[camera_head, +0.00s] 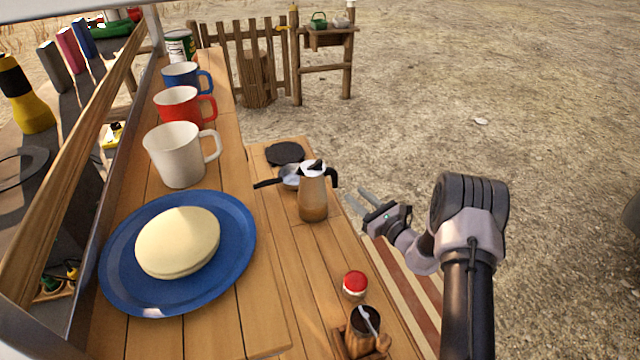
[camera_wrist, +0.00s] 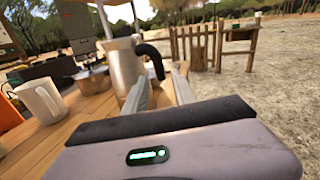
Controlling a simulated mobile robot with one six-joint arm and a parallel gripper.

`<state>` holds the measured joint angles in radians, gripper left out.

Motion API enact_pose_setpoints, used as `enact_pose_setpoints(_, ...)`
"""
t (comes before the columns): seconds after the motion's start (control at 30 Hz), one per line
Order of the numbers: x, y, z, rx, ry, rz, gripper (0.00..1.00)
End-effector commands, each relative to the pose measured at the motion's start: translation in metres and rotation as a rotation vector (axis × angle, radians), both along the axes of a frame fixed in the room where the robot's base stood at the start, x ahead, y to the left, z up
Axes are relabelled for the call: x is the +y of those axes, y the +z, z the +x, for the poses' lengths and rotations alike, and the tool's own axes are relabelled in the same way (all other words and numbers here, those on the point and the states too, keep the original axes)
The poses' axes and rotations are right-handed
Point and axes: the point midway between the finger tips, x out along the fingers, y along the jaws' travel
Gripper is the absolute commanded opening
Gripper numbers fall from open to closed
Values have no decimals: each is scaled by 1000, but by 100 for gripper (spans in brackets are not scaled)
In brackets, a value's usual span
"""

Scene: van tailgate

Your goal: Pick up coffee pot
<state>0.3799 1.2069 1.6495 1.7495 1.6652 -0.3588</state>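The coffee pot (camera_head: 313,195) stands upright on the lower wooden shelf, metallic with a tan lower part, a black lid knob and a black handle on its right side. My gripper (camera_head: 361,197) is to the right of the pot, its two fingers apart and pointing toward it, with nothing held. In the wrist view the pot (camera_wrist: 124,66) is just beyond the fingers (camera_wrist: 160,90), and its black handle appears above and between them. I cannot tell whether a finger touches the pot.
A small pan (camera_head: 290,178) and a black disc (camera_head: 285,153) lie behind the pot. A red-lidded jar (camera_head: 355,284) and a dark cup (camera_head: 365,321) stand nearer. On the higher shelf are a blue plate (camera_head: 240,245) with a pale round, and white (camera_head: 178,158), red and blue mugs. Right is open ground.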

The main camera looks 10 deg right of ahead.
Motion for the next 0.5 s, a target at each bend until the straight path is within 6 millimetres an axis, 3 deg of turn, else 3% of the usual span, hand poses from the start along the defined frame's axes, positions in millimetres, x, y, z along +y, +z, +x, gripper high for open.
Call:
enact_pose_setpoints(0.1, 17, -3, 28, -2, 4, -3, 32)
enact_pose_setpoints(0.5, 53, 0, 86, -1, 5, -2, 32)
